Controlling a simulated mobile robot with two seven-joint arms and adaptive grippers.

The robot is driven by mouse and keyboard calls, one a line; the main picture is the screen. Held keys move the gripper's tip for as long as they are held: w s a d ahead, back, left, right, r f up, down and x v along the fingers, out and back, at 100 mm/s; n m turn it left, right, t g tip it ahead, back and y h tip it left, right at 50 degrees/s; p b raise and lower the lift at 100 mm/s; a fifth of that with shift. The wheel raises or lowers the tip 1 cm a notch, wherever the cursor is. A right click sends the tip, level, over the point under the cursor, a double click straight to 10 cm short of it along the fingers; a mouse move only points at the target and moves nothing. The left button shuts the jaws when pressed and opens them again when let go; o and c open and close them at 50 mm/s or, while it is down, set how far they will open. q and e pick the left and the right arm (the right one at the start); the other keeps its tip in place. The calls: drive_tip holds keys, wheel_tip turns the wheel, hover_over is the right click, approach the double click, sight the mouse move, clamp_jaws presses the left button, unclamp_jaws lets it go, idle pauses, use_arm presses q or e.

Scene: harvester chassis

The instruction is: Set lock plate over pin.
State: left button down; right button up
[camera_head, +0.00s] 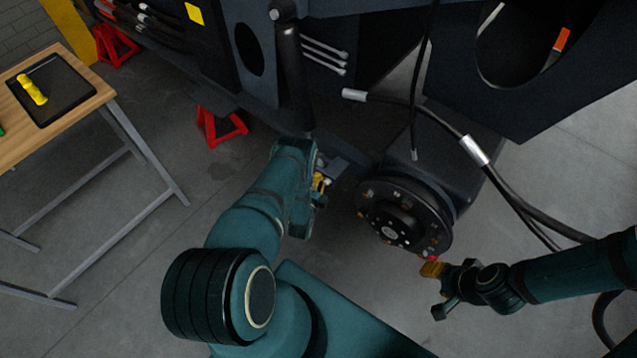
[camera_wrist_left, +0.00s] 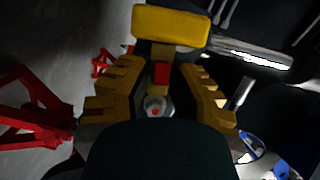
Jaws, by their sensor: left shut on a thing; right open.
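My left gripper (camera_head: 318,184) is low beside the dark chassis, left of the round hub. In the left wrist view its yellow fingers (camera_wrist_left: 163,66) close on a yellow T-shaped piece (camera_wrist_left: 170,26) with a wide block at its far end and a red part near the fingertips. I cannot tell for sure whether this piece is the lock plate. A small grey bolt-like end with a red centre (camera_wrist_left: 157,107) shows between the fingers. I cannot make out the pin clearly. My right gripper (camera_head: 436,290) is open and empty, below and right of the hub.
The hub (camera_head: 402,216) sits between my grippers. A dark cylinder (camera_head: 292,80) and hoses (camera_head: 445,120) hang from the chassis (camera_head: 385,60). Red stands (camera_head: 221,126) are on the floor. A wooden table (camera_head: 60,115) holds a black tray (camera_head: 75,85) with a yellow tool (camera_head: 32,89).

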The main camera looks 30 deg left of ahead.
use_arm(q)
drive_tip(key=shift+w+r+m+t+y+b, duration=0.15)
drive_tip(key=shift+r+m+t+y+b, duration=0.25)
drive_tip(key=shift+m, duration=0.8)
drive_tip(key=shift+a+r, duration=0.1)
drive_tip(key=shift+r, duration=0.05)
drive_tip(key=c, duration=1)
unclamp_jaws()
drive_tip(key=v, duration=0.7)
drive_tip(key=shift+s, duration=0.35)
